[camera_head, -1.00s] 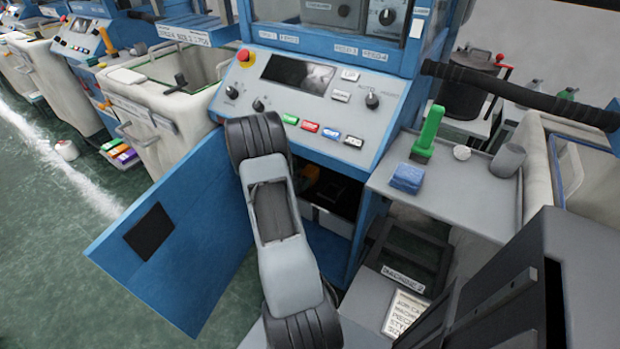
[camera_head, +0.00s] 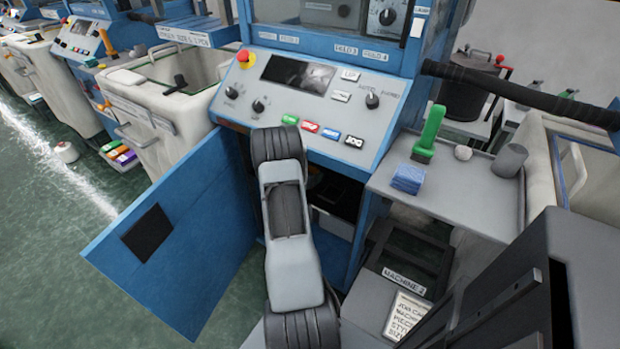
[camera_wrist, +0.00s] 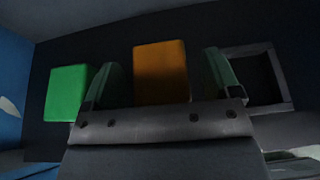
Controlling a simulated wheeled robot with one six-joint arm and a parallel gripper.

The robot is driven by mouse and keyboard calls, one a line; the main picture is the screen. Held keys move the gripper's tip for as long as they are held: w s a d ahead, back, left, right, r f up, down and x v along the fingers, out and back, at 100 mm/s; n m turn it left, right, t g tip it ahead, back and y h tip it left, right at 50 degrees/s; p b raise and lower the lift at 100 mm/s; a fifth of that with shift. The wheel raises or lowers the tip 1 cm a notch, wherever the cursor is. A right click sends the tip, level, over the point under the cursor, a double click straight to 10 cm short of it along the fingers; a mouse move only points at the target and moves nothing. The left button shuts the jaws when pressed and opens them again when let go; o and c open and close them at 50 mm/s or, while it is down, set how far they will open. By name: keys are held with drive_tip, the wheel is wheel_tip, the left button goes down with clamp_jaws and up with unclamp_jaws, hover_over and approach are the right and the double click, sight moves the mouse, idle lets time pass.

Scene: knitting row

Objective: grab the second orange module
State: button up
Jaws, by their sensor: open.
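In the wrist view an orange module (camera_wrist: 160,62) stands upright in a dark panel. My gripper (camera_wrist: 164,76) is open, with one dark green finger on each side of the orange module and a visible gap on both sides. I cannot tell how deep the fingertips reach. Only one orange module shows. A green module (camera_wrist: 66,93) sits to the left, outside the left finger. In the head view my arm reaches into the open blue cabinet below the control panel (camera_head: 300,95), and the gripper and modules are hidden there.
The open blue cabinet door (camera_head: 175,235) stands left of my arm. An empty framed slot (camera_wrist: 255,78) is right of the right finger. A grey shelf (camera_head: 450,200) at the right carries a green-handled tool (camera_head: 430,133) and a blue block (camera_head: 408,178).

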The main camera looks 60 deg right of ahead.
drive_tip(key=shift+c, duration=0.3)
drive_tip(key=c, duration=1)
drive_tip(key=shift+r, duration=0.1)
